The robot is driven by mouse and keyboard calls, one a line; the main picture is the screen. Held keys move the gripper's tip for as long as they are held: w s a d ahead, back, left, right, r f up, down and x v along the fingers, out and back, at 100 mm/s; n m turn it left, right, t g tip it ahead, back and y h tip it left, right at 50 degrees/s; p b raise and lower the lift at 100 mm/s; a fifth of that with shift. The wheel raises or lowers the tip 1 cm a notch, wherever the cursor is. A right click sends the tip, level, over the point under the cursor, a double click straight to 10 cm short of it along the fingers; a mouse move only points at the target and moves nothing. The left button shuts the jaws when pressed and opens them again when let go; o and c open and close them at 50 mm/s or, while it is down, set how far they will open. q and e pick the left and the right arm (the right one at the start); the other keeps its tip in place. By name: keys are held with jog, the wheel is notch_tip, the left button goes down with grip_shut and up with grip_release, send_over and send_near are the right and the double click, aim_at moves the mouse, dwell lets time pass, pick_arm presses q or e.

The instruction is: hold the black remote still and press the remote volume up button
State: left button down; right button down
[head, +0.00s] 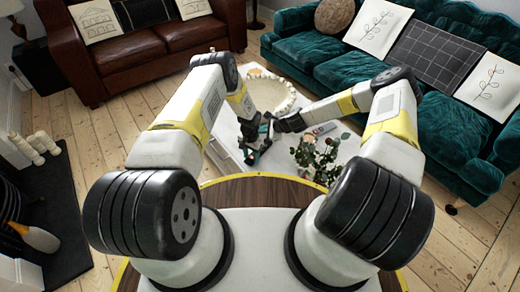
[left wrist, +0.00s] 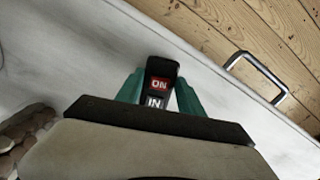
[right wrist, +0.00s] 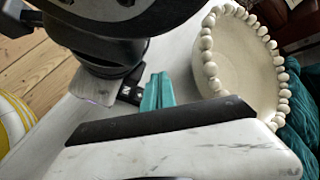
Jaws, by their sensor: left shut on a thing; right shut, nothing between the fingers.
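The black remote (left wrist: 162,70) shows in the left wrist view with a red "ON" label and a white "IN" label. My left gripper (left wrist: 158,88) has its teal fingers shut on it, one on each side. In the right wrist view part of the remote (right wrist: 130,95) shows beside the fingers of my right gripper (right wrist: 158,92), which are shut together and empty. I cannot tell whether they touch the remote. In the head view my left gripper (head: 253,154) is small and low over the white table. The volume up button cannot be made out.
A white table (head: 222,148) lies under both grippers. A pale bead-rimmed bowl (right wrist: 212,45) stands on it beyond them. A flower plant (head: 318,157) stands close at the right. A drawer handle (left wrist: 256,72) sticks out at the table's side. Sofas stand behind and at the right.

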jog(key=shift+f, duration=4.45)
jog(key=shift+f, duration=0.1)
jog(key=shift+f, duration=0.3)
jog(key=shift+f, duration=0.4)
jog(key=shift+r, duration=0.85)
jog(key=shift+r, duration=2.5)
